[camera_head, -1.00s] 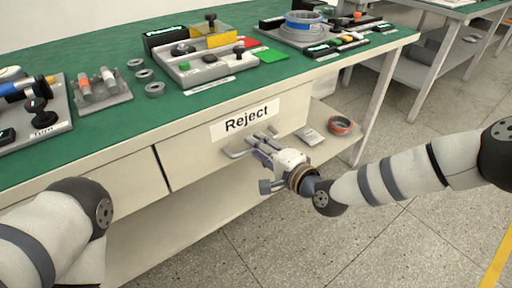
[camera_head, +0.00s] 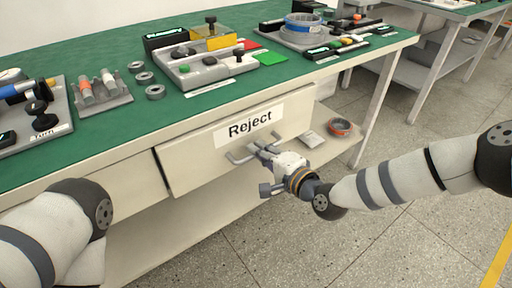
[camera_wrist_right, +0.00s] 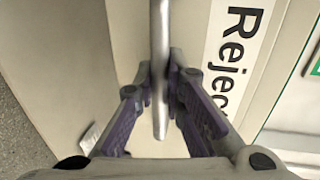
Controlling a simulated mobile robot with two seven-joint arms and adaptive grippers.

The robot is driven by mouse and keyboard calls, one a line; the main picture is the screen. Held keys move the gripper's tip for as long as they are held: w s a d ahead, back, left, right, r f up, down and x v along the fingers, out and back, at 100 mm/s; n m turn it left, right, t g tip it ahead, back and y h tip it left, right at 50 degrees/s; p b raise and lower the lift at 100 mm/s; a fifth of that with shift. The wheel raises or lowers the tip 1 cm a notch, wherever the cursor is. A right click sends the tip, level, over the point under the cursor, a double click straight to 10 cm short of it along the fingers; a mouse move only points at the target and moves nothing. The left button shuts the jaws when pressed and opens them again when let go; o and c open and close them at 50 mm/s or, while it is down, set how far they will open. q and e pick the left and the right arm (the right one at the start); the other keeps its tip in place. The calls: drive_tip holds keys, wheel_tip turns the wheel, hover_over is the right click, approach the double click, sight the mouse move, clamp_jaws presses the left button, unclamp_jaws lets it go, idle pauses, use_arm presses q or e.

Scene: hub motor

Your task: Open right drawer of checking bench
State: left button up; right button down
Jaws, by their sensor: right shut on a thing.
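The right drawer (camera_head: 205,163) of the checking bench carries a white "Reject" label (camera_head: 250,123) and stands slightly out from the bench front. Its grey bar handle (camera_head: 238,158) is below the label. My right gripper (camera_head: 262,151) is at the handle. In the right wrist view the fingers (camera_wrist_right: 158,85) are closed around the handle bar (camera_wrist_right: 159,35), one on each side. The label also shows in the wrist view (camera_wrist_right: 232,55), turned sideways. My left gripper is out of view; only part of my left arm shows at the lower left.
The green bench top (camera_head: 115,118) holds fixtures, several grey rings (camera_head: 145,78) and a grey tray (camera_head: 205,68). Left of the drawer is another drawer front (camera_head: 110,190). A lower shelf holds an orange-grey ring (camera_head: 340,127). The floor in front is clear.

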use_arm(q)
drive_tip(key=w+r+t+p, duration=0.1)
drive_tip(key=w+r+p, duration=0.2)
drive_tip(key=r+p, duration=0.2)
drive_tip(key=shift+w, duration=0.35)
use_arm(e)
drive_tip(key=f+v, duration=0.2)
drive_tip(key=v, duration=1)
drive_tip(key=s+f+v, duration=0.1)
drive_tip(key=f+v, duration=0.2)
drive_tip(key=v, duration=1)
drive_tip(key=shift+s+d, duration=0.2)
drive_tip(key=shift+d, duration=0.25)
drive_tip(key=c, duration=1.7)
unclamp_jaws()
drive_tip(key=shift+o, duration=0.2)
drive_tip(key=shift+f, duration=0.1)
drive_tip(key=v, duration=1.2)
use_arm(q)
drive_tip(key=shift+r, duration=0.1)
